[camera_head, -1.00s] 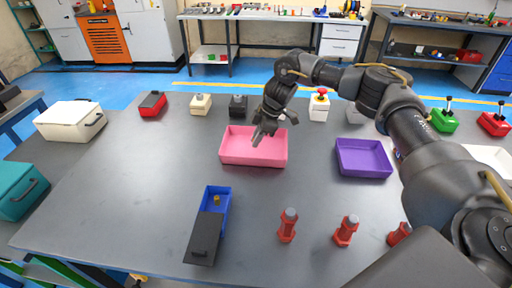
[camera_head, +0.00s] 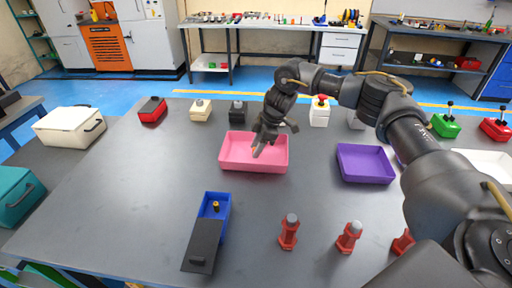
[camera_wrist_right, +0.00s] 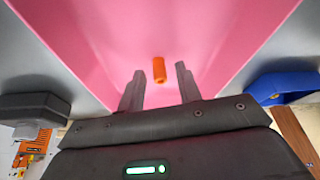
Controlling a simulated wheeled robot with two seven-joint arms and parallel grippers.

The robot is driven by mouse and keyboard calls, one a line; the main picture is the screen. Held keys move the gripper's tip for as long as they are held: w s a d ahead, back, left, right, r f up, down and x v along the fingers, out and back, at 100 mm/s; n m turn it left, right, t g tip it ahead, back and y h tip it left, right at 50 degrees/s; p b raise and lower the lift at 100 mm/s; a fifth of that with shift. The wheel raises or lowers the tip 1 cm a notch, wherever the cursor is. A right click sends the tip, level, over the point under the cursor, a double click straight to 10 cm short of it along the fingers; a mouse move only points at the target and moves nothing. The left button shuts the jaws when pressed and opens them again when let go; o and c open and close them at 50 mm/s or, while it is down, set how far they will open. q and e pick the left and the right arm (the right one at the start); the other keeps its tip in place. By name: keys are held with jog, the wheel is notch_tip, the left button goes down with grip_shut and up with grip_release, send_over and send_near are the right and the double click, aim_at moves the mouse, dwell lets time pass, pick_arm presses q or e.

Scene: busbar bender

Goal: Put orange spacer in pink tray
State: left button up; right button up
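The pink tray (camera_head: 235,165) sits at the middle of the table. My right gripper (camera_head: 258,152) reaches down into the tray's opening from above. In the right wrist view the orange spacer (camera_wrist_right: 158,69) is a small orange cylinder showing just beyond my right fingertips (camera_wrist_right: 158,85), against the pink tray (camera_wrist_right: 100,40). The fingers are apart, with a gap on each side of the spacer, so it is not gripped. I cannot tell whether it rests on the tray floor. The spacer is not distinguishable in the head view. My left gripper is out of view.
A blue box (camera_head: 224,208) with a dark sliding lid (camera_head: 203,245) and a small yellow piece (camera_head: 215,206) lies in front. A purple tray (camera_head: 365,163) is to the right. Red bolts (camera_head: 289,232) stand near the front edge. Several switch boxes line the back.

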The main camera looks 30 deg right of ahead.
jog(key=v, duration=1.2)
